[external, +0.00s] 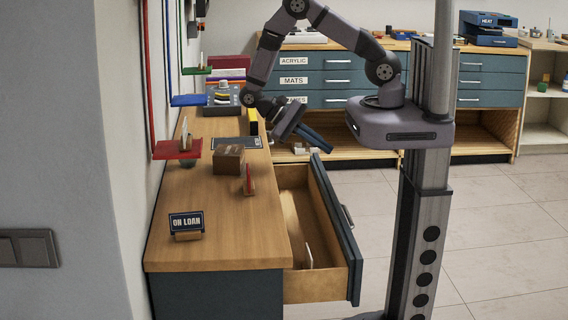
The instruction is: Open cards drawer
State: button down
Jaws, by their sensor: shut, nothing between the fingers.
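A drawer with a dark blue front (337,232) stands pulled out from the right side of the wooden counter (225,225). Its front faces away from the camera, so I cannot read any label and cannot tell whether it is the cards drawer. A pale handle (347,216) shows on its outer side. Inside are a light wooden piece and a small white upright card or divider (309,257). My gripper (328,148) is shut and empty, above the far end of the open drawer and apart from the handle.
On the counter stand a brown box (228,159), an "ON LOAN" sign (187,224) and a small red item (248,180). Small shelves line the left wall. Behind, a cabinet (335,79) has shut drawers labelled "ACRYLIC" and "MATS". Tiled floor is clear at right.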

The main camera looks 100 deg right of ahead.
jog(key=w+a+f+n+t+h+b, duration=0.1)
jog(key=w+a+n+t+h+b, duration=0.15)
jog(key=w+a, duration=0.65)
jog(key=n+t+b, duration=0.4)
jog(key=n+b, duration=0.2)
jog(key=n, duration=0.5)
send_near(345, 254)
notch_tip(345, 254, down, 3)
jog(key=w, duration=0.3)
jog(key=shift+d+p+x, duration=0.1)
jog(key=shift+p+x, duration=0.25)
jog(key=shift+x, duration=2.05)
jog(key=shift+d+p+x, duration=0.15)
jog(key=shift+p+x, duration=0.2)
jog(key=shift+x, duration=2.1)
jog(key=shift+s+p, duration=0.5)
jog(key=shift+s, duration=1.55)
